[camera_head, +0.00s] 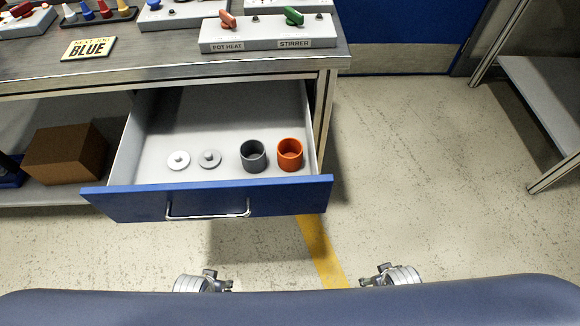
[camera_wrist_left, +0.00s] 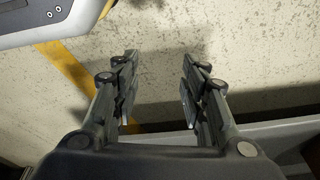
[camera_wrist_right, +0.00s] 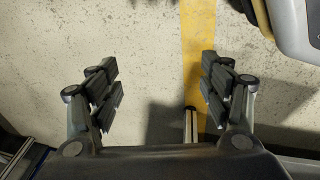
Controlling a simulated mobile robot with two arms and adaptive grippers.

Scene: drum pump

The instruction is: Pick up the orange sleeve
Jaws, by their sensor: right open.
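The orange sleeve (camera_head: 290,155), a short open cylinder, stands upright in the open drawer (camera_head: 207,204), near its right wall. A dark grey sleeve (camera_head: 253,156) stands just left of it, a small gap apart. My left gripper (camera_head: 229,285) is low in the head view, in front of the drawer and well short of the sleeve. The left wrist view shows its fingers (camera_wrist_left: 158,90) apart with nothing between them. My right gripper (camera_head: 364,282) is low and to the right, clear of the drawer. Its fingers (camera_wrist_right: 160,85) are open and empty in the right wrist view.
Two light grey knobbed discs (camera_head: 179,160) lie in the drawer's left part. The drawer front has a metal handle (camera_head: 208,209). The workbench top (camera_head: 150,60) overhangs the drawer's back. A brown box (camera_head: 66,153) sits on the lower shelf. Floor right of the drawer is clear.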

